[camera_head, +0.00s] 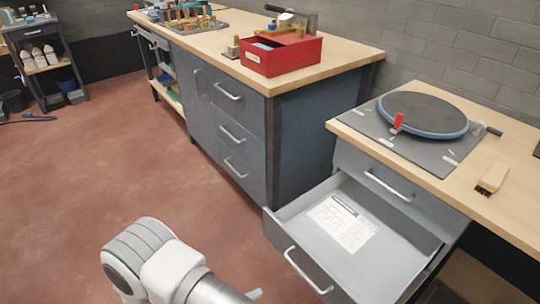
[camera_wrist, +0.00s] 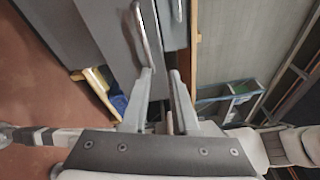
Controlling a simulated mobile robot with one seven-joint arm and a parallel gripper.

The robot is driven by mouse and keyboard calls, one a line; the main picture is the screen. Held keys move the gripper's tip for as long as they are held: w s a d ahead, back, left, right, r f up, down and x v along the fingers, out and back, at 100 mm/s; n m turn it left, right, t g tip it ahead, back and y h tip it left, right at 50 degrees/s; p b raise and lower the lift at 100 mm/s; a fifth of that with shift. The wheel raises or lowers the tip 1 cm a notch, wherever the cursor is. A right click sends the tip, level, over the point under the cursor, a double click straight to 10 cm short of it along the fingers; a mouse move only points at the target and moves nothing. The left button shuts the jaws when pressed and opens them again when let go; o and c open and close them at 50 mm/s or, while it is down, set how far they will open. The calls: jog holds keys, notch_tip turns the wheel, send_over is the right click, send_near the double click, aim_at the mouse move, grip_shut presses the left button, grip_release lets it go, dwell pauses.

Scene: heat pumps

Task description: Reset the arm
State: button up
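My gripper (camera_wrist: 161,73) shows in the wrist view with its two fingers apart and nothing visible between the tips. The tips point toward a grey drawer front with a metal handle (camera_wrist: 147,35); I cannot tell whether a finger touches it. In the head view, my white and grey arm comes up from the bottom edge, left of the open drawer (camera_head: 293,205). The fingers cannot be made out clearly there. The drawer is pulled out and holds a printed sheet (camera_head: 342,223).
The open drawer juts into the floor space. Above it, a worktop (camera_head: 493,216) holds a round dark turntable (camera_head: 423,114) and a brush (camera_head: 492,178). A second workbench (camera_head: 345,60) bears a red box (camera_head: 280,54). Red floor (camera_head: 120,150) is clear at left.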

jog(key=w+d+r+m+g+y, duration=0.2)
jog(key=d+r+m+g+y, duration=0.25)
jog(key=r+m, duration=0.5)
jog(key=w+d+r+m+g+y, duration=0.25)
jog(key=d+r+m+g, duration=0.25)
jog(key=r+m, duration=0.45)
jog(key=s+d+r+m+t+y, duration=0.4)
jog(key=d+r+m+y, duration=0.1)
jog(key=r+m, duration=0.35)
jog(key=s+d+r+m+t+y, duration=0.3)
jog(key=d+r+m+t+y, duration=0.15)
jog(key=r+m, duration=0.45)
notch_tip(320, 180, up, 19)
jog(key=m+p, duration=0.1)
jog(key=p, duration=1.9)
jog(key=shift+f+g, duration=0.15)
jog(key=shift+g, duration=0.25)
